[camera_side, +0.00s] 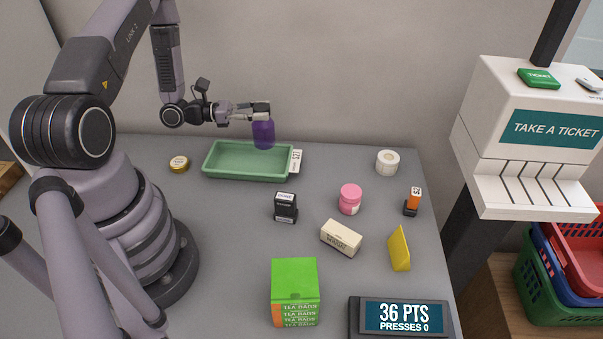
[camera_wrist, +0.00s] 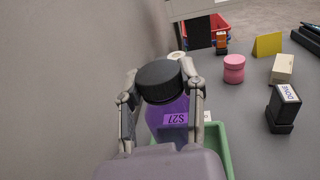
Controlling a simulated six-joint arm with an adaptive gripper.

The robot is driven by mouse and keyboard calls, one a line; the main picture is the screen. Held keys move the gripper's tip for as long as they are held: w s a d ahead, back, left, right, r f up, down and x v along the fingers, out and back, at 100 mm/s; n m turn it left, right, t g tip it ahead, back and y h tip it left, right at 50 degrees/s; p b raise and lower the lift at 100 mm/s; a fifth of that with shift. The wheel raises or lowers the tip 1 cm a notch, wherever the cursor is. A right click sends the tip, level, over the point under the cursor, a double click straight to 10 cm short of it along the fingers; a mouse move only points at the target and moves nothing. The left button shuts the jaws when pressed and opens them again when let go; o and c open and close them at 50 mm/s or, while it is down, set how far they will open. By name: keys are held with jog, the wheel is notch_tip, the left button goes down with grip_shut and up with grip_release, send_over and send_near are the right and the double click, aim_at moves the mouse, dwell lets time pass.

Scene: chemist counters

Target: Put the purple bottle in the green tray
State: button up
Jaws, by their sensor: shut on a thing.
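The purple bottle (camera_side: 263,134) is held upright by my gripper (camera_side: 262,108), above the right end of the green tray (camera_side: 215,160) at the back of the counter. A label reading S21 faces the camera. The green tray (camera_wrist: 218,150) shows below and right of the bottle there. The tray is empty as far as the side view shows. A white tag stands at its right end.
A black stamp (camera_side: 286,207), a pink jar (camera_side: 349,199), a white roll (camera_side: 387,162) and a beige box (camera_side: 341,238) stand to the right and in front. A green tea box (camera_side: 295,290) is near the front.

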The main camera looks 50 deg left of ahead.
aim_at(262, 136)
notch_tip(262, 136, down, 7)
jog(key=shift+f, duration=0.1)
dwell(0.4)
jog(key=o, duration=1.1)
jog(key=shift+c, duration=0.2)
